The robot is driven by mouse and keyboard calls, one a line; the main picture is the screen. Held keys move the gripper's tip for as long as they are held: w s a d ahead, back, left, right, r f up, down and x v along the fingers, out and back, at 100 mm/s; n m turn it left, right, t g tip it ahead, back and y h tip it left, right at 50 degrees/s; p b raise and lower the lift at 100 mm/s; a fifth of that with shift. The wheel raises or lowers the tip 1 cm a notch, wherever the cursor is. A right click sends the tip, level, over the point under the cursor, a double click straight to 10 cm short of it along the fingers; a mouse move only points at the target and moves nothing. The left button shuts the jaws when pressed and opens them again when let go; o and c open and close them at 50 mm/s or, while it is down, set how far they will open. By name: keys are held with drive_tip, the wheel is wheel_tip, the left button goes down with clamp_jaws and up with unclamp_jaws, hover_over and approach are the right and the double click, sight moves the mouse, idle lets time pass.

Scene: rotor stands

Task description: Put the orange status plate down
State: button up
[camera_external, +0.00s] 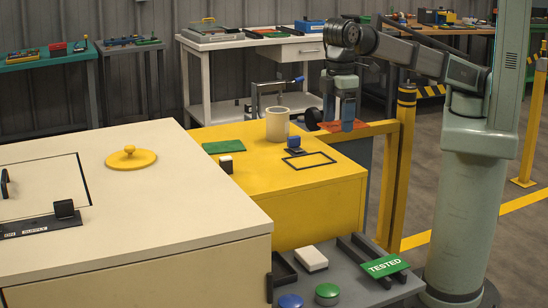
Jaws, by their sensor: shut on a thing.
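The orange status plate (328,126) hangs at my gripper (347,122), which points down and is shut on it. The plate is partly hidden behind the gripper. Plate and gripper appear above the far right edge of the yellow cabinet top (262,184), near the yellow rail; the exact height is hard to tell. A green plate marked TESTED (385,266) rests in a dark holder on the grey shelf (345,290) at the lower right. A black square outline (309,160) on the yellow top is empty.
A cream cabinet (190,220) with a yellow knobbed lid (130,158) is at left. A yellow post (403,150) stands near my arm.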

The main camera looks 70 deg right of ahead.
hover_over(271, 168)
drive_tip(key=shift+s+a+f, duration=0.1)
drive_tip(key=shift+f, duration=7.45)
drive_tip(key=shift+f, duration=0.4)
drive_tip(key=o, duration=1.1)
drive_tip(key=shift+r, duration=0.15)
wheel_tip(271, 168, up, 12)
drive_tip(key=shift+r, duration=0.25)
